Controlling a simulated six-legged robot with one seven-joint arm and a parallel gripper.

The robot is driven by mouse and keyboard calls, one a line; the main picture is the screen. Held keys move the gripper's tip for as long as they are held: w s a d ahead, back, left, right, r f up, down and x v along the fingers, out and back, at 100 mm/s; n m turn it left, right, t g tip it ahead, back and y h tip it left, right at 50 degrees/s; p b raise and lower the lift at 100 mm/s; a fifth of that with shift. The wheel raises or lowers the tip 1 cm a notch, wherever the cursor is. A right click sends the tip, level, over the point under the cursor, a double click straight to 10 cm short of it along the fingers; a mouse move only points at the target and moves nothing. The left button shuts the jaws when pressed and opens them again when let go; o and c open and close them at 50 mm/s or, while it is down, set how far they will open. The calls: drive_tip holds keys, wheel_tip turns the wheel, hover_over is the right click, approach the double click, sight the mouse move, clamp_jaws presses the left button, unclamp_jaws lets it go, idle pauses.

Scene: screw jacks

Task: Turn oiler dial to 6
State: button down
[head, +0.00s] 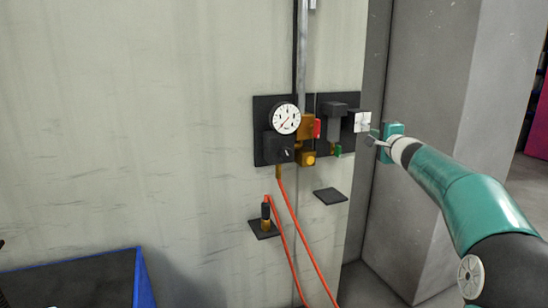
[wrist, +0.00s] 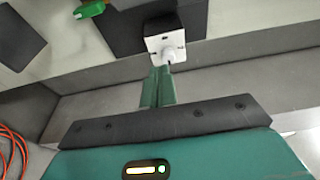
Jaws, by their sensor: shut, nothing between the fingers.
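The oiler dial is a white square plate (head: 362,122) at the right end of the dark wall panel. In the wrist view the plate (wrist: 165,43) has small dark marks and a pale round knob (wrist: 169,55) near its lower edge. The number it points to is too small to read. My gripper (head: 372,138) is just right of and slightly below the plate in the head view. In the wrist view its two teal fingers (wrist: 160,72) are shut together and empty, with the tips at the knob. I cannot tell whether they touch it.
The panel also carries a round gauge (head: 286,118), a red part (head: 317,128), a yellow knob (head: 308,160) and a green lever (head: 338,150). Orange hoses (head: 288,225) hang below, beside two small dark shelves (head: 330,196). A grey column (head: 430,120) stands behind my arm.

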sight(366, 123)
drive_tip(key=shift+s, duration=0.15)
drive_tip(key=shift+w+a+r, duration=0.35)
drive_tip(key=shift+w+r, duration=0.05)
drive_tip(key=shift+w, duration=0.55)
drive_tip(key=shift+w+a+r, duration=0.3)
drive_tip(key=shift+w+r, duration=0.1)
drive_tip(key=shift+w, duration=0.6)
drive_tip(key=shift+w+a+r, duration=0.35)
drive_tip(key=shift+w+r, duration=0.05)
drive_tip(key=shift+w, duration=0.55)
drive_tip(key=shift+d+f, duration=0.2)
drive_tip(key=shift+d, duration=0.05)
drive_tip(key=shift+f, duration=0.85)
drive_tip(key=shift+d+f, duration=0.1)
drive_tip(key=shift+d, duration=0.05)
